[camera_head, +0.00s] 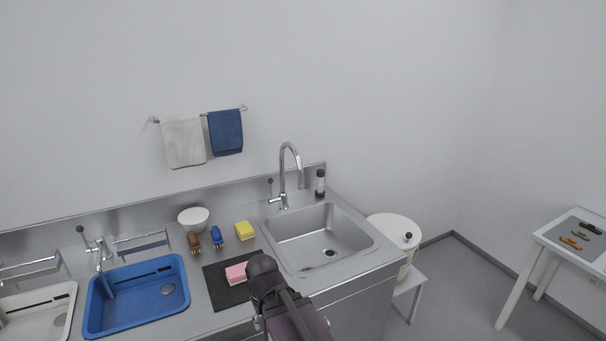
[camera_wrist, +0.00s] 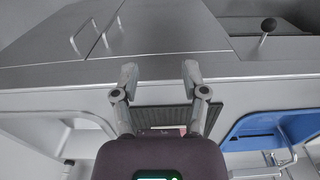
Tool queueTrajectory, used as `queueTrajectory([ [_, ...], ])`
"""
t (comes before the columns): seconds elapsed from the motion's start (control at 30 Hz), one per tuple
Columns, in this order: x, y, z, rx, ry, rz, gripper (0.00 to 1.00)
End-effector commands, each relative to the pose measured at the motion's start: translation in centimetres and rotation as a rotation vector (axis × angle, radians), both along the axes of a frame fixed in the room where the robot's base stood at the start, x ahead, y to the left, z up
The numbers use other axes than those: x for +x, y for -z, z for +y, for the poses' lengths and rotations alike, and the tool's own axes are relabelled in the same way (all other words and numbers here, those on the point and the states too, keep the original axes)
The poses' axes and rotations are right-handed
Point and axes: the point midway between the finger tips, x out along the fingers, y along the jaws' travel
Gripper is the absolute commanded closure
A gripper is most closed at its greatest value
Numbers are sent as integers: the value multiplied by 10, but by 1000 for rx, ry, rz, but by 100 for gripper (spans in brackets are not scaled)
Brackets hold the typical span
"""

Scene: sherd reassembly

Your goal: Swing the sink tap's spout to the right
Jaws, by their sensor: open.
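The sink tap (camera_head: 283,180) is a tall chrome gooseneck behind the steel sink (camera_head: 373,243). Its spout (camera_head: 299,168) arcs over and its end hangs above the sink's back left part. A small lever with a dark knob (camera_head: 270,182) stands at the left of the tap's base. My gripper (camera_wrist: 160,78) is open and empty in the wrist view, its two fingers apart above the counter's front edge. In the head view my dark arm is in front of the counter, left of the sink and well apart from the tap; my fingertips cannot be made out there.
A dark mat (camera_head: 222,290) with a pink sponge (camera_head: 236,272) lies left of the sink. A yellow sponge (camera_head: 244,230), brushes (camera_head: 217,237) and a white bowl (camera_head: 193,219) stand behind it. A dark-capped bottle (camera_head: 320,183) stands right of the tap. A blue basin (camera_head: 135,313) is further left.

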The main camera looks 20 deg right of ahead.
Motion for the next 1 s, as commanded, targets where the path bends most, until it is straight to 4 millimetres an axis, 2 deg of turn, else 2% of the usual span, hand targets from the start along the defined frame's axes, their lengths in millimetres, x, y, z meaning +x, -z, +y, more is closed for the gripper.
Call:
queueTrajectory([
  [0.33, 0, 0, 0, 0, 0, 0, 43],
  [0.37, 0, 0, 0, 0, 0, 0, 34],
  [0.57, 7, 0, 2, 27, -19, -24, 33],
  [0.77, 40, -2, 2, 134, -94, -141, 33],
  [0.87, 67, -8, 6, 211, -153, -253, 33],
  [1.0, 113, -25, 5, 311, -229, -464, 33],
])
